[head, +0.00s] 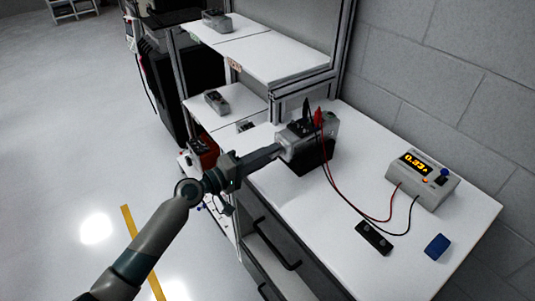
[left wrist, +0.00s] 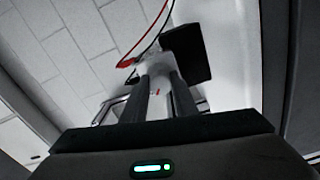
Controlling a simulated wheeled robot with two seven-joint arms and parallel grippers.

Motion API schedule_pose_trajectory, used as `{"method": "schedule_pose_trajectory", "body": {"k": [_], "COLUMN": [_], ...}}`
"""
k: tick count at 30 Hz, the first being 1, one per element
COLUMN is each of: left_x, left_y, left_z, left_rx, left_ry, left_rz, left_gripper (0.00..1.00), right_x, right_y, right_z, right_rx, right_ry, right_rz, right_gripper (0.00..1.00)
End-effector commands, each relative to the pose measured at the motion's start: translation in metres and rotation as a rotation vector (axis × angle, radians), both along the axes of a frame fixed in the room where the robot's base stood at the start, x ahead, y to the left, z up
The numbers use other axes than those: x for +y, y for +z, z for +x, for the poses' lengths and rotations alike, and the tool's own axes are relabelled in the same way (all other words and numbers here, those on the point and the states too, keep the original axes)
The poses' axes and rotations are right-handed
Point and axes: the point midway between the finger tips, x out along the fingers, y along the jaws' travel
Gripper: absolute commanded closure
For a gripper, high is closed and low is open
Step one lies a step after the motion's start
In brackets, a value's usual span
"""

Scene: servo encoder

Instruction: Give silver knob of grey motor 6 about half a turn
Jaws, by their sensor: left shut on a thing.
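A grey motor (head: 325,131) sits on a black block (head: 309,160) on the white bench, with a black and a red clip on its top. My left gripper (head: 281,151) reaches in from the left and is shut on the silver knob at the motor's near left end. The fingers cover most of the knob. In the left wrist view the two fingers (left wrist: 160,97) close around the pale knob (left wrist: 157,66), with the black block behind. No number on the motor is readable. My right gripper is not in view.
A power supply (head: 423,178) with a lit display stands at the right of the bench (head: 335,230), wired to the motor clips. A black strip (head: 374,238) and a blue piece (head: 437,246) lie in front. Shelves (head: 262,55) with other grey devices stand behind left.

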Motion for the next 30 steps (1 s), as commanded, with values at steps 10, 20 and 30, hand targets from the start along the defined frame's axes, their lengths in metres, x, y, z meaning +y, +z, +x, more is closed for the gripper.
{"method": "schedule_pose_trajectory", "body": {"k": [10, 20, 30], "left_x": [0.0001, 0.0, 0.0005], "left_y": [0.0019, 0.0018, 0.0003], "left_z": [0.0009, 0.0007, -0.0002], "left_rx": [0.041, 0.04, 0.041], "left_ry": [0.002, 0.001, 0.001], "left_rz": [-0.034, -0.033, -0.031], "left_gripper": [0.96, 0.57, 0.55], "right_x": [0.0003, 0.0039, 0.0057], "right_y": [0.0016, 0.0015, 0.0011], "right_z": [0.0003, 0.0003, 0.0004], "right_rx": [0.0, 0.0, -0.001], "right_ry": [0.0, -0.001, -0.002], "right_rz": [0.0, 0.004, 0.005], "right_gripper": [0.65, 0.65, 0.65]}}
